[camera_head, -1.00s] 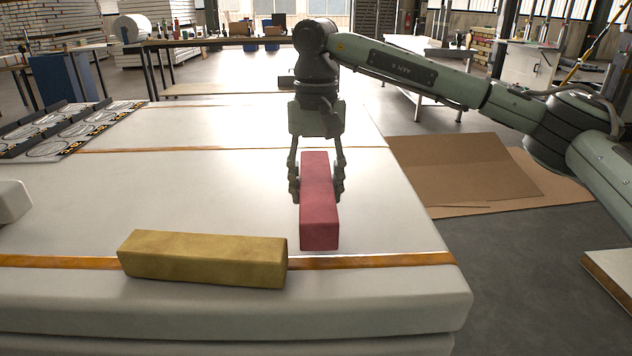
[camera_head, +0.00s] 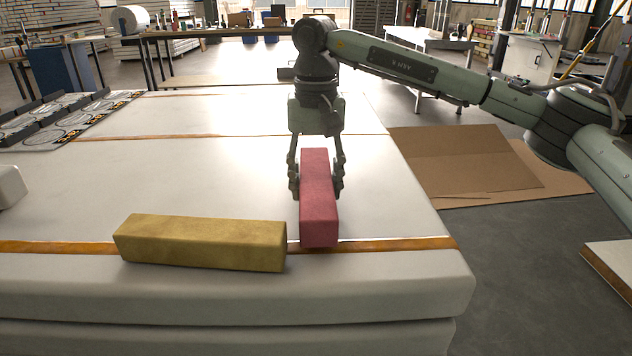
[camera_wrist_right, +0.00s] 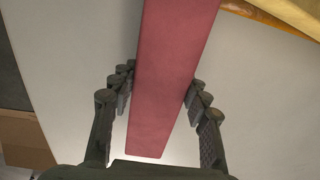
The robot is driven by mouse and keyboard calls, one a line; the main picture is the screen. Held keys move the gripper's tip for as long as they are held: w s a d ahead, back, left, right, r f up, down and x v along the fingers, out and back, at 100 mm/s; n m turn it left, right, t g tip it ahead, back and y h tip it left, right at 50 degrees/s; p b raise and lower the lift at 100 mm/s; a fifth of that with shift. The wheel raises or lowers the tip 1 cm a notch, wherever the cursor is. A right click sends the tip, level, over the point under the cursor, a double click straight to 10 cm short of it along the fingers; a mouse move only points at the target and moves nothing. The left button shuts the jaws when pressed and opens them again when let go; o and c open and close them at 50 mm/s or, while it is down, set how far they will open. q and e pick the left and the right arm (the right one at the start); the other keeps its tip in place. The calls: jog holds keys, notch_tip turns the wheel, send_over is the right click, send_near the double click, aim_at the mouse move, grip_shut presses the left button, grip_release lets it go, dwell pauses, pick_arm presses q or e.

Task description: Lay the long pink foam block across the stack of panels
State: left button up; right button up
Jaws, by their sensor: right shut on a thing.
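The long pink foam block (camera_head: 319,205) points lengthwise away from me over the top of the white stack of panels (camera_head: 400,285). My right gripper (camera_head: 317,187) is shut on it from above, with fingers on both long sides. The wrist view also shows the pink block (camera_wrist_right: 170,75) between the fingers of my right gripper (camera_wrist_right: 158,95). Its near end overlaps the front orange strap in the head view. I cannot tell whether its underside touches the panel. My left gripper is not in view.
A yellow foam block (camera_head: 200,243) lies on the panels just left of the pink block. A pale block (camera_head: 10,187) sits at the left edge. Dark trays (camera_head: 60,118) lie at the back left. Cardboard sheets (camera_head: 470,165) lie on the floor to the right. The panel top's middle is clear.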

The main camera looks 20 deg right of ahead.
aim_at(316, 177)
jog(key=shift+f+b, duration=0.35)
jog(key=shift+f, duration=0.2)
jog(key=o, duration=1)
jog(key=shift+r, duration=0.15)
notch_tip(316, 177, up, 12)
jog(key=shift+f, duration=0.2)
